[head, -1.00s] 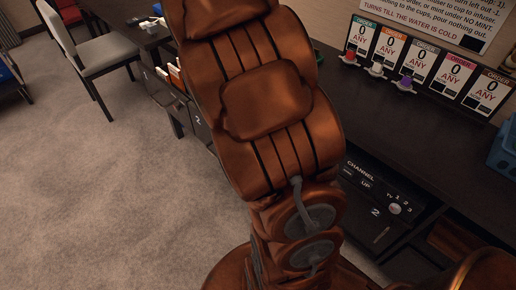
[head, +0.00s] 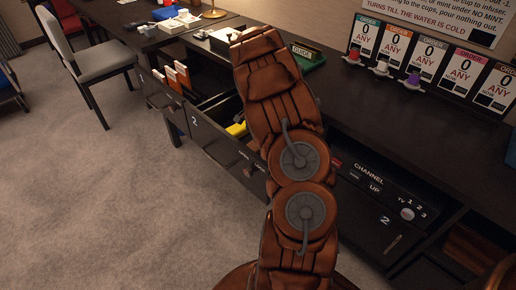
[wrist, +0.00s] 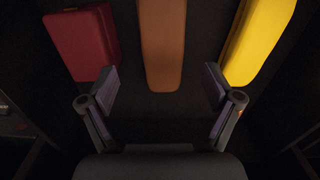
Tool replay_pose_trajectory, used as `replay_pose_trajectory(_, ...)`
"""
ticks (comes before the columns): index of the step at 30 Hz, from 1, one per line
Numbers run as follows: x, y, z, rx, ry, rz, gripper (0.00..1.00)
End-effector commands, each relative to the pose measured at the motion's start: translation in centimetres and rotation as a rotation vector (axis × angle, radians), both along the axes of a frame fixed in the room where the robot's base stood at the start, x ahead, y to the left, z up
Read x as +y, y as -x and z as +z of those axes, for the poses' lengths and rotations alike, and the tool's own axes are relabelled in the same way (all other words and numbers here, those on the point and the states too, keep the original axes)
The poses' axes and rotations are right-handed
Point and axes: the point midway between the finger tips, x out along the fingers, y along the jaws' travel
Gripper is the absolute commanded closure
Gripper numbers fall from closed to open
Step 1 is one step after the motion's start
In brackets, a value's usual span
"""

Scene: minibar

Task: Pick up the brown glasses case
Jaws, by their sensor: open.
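The brown glasses case (wrist: 162,45) is a long, rounded orange-brown case in the upper middle of the wrist view. It lies between a red case and a yellow case in a dark drawer. My gripper (wrist: 160,88) is open, with one finger on each side of the brown case's near end. Nothing is held, and I cannot tell how far above the case the fingers are. In the head view the gripper is hidden behind my arm, and the brown case does not show there.
A red case (wrist: 82,42) lies left and a yellow case (wrist: 258,40) right, close to the fingers. The open drawer (head: 222,150) has walls around it. A second drawer with orange-and-white items (head: 177,76) stands open beside it. A grey chair (head: 100,65) is farther left.

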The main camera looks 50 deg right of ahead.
Motion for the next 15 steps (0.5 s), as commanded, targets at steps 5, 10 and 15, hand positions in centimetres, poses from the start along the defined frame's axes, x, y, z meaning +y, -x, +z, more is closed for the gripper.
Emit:
replay_pose_trajectory(5, -0.1, 0.1, -1.7, 0.001, 0.001, -0.001, 0.1)
replay_pose_trajectory(10, -0.2, 0.0, -2.6, 0.0, 0.0, -0.001, 0.1)
replay_pose_trajectory(15, -0.3, -0.3, -4.7, 0.003, -0.002, 0.0, 0.1)
